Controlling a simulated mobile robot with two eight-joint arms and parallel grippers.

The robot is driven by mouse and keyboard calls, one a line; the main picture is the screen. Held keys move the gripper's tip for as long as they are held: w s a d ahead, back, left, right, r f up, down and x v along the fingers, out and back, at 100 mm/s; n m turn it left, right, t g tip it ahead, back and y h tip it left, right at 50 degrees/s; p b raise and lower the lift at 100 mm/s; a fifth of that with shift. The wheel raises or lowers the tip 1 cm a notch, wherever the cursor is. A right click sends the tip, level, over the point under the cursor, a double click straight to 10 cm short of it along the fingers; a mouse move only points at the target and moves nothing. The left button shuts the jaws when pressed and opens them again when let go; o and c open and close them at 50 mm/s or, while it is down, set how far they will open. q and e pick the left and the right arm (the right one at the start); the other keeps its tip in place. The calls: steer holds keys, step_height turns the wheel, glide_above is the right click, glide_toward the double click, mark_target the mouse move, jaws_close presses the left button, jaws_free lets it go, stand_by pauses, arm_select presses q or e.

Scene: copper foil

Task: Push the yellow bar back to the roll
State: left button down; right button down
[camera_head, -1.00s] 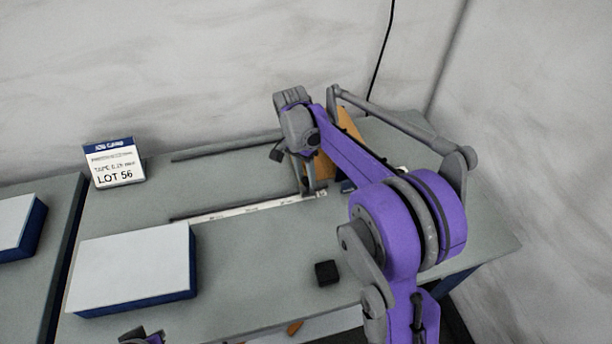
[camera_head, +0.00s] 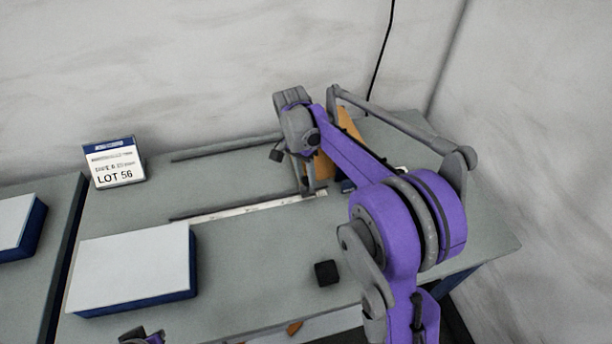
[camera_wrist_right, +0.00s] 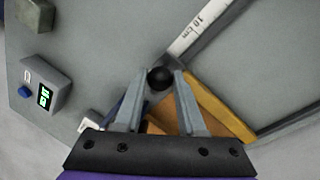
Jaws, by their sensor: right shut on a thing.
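My right gripper (camera_head: 308,188) reaches down at the far right of the table, near the end of the ruler strip. In the right wrist view its two fingers (camera_wrist_right: 160,90) are closed around a round black knob (camera_wrist_right: 160,78). The yellow bar (camera_wrist_right: 218,105) lies slanted just right of the fingers, by the end of the ruler. Brown-orange surfaces (camera_wrist_right: 165,124) show between and behind the fingers; I cannot tell whether they are the roll. Orange parts (camera_head: 322,168) also show behind my arm in the head view. Only a small purple-grey piece of my left arm shows at the bottom edge.
A ruler strip (camera_head: 255,206) and a dark rail (camera_head: 225,147) run along the table (camera_head: 255,250). A white-topped blue box (camera_head: 130,265), a LOT 56 sign (camera_head: 115,165) and a black block (camera_head: 326,272) stand on it. A device with a green display (camera_wrist_right: 45,94) is left in the wrist view.

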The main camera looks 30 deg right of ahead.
steer(key=shift+d, duration=0.1)
steer(key=d, duration=0.2)
steer(key=s+d, duration=0.1)
steer(key=d, duration=0.1)
steer(key=c, duration=0.9)
jaws_free()
steer(key=shift+a, duration=0.1)
steer(key=o, duration=0.4)
steer(key=shift+w+r, duration=0.1)
steer(key=shift+r, duration=0.15)
step_height(320, 180, up, 10)
steer(key=w, duration=0.1)
steer(key=shift+w+a, duration=0.3)
steer(key=shift+w, duration=0.1)
steer(key=shift+r, duration=0.1)
